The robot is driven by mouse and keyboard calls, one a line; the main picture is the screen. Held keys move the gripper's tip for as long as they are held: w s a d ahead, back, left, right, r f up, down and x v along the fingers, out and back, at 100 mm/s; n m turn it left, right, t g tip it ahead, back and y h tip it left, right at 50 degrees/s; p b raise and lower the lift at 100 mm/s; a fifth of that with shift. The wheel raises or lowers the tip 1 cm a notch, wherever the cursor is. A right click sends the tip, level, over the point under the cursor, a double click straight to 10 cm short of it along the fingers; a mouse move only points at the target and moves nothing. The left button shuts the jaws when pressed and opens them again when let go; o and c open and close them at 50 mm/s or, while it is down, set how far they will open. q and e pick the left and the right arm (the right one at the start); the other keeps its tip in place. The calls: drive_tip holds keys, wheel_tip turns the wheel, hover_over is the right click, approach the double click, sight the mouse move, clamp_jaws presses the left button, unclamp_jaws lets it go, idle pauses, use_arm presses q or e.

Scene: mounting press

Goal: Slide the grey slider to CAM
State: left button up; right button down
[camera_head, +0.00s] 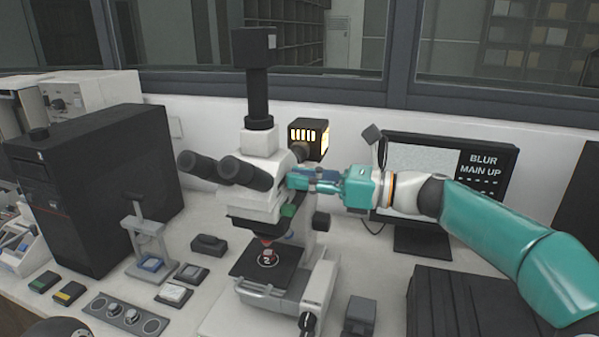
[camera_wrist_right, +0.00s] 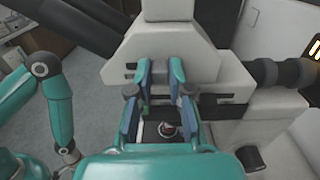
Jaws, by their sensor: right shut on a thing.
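The white microscope (camera_head: 262,150) stands on the bench, with a black camera tube on top and two black eyepieces to the left. My right gripper (camera_head: 294,178) reaches in from the right, and its fingertips are at the right side of the microscope head. In the right wrist view the two fingers (camera_wrist_right: 161,72) of that gripper meet the white head (camera_wrist_right: 190,45). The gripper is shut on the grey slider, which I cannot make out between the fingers. No CAM label is readable. My left gripper does not show clearly in either view.
A lit lamp housing (camera_head: 309,138) sits behind the head. The monitor (camera_head: 487,168) at the right reads BLUR and MAIN UP. A black computer tower (camera_head: 95,190) stands left. The stage (camera_head: 268,284) is below the head. Small boxes lie on the bench front.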

drive_tip(key=shift+w+d+r+t, duration=0.1)
drive_tip(key=shift+r+t, duration=0.05)
drive_tip(key=shift+t, duration=0.15)
drive_tip(key=c, duration=1.3)
unclamp_jaws()
drive_tip(key=shift+w, duration=0.1)
drive_tip(key=shift+o, duration=1.1)
drive_tip(key=shift+w+d, duration=0.1)
drive_tip(key=shift+w, duration=0.05)
drive_tip(key=shift+s, duration=0.2)
drive_tip(key=v, duration=1.2)
drive_tip(key=shift+w, duration=0.1)
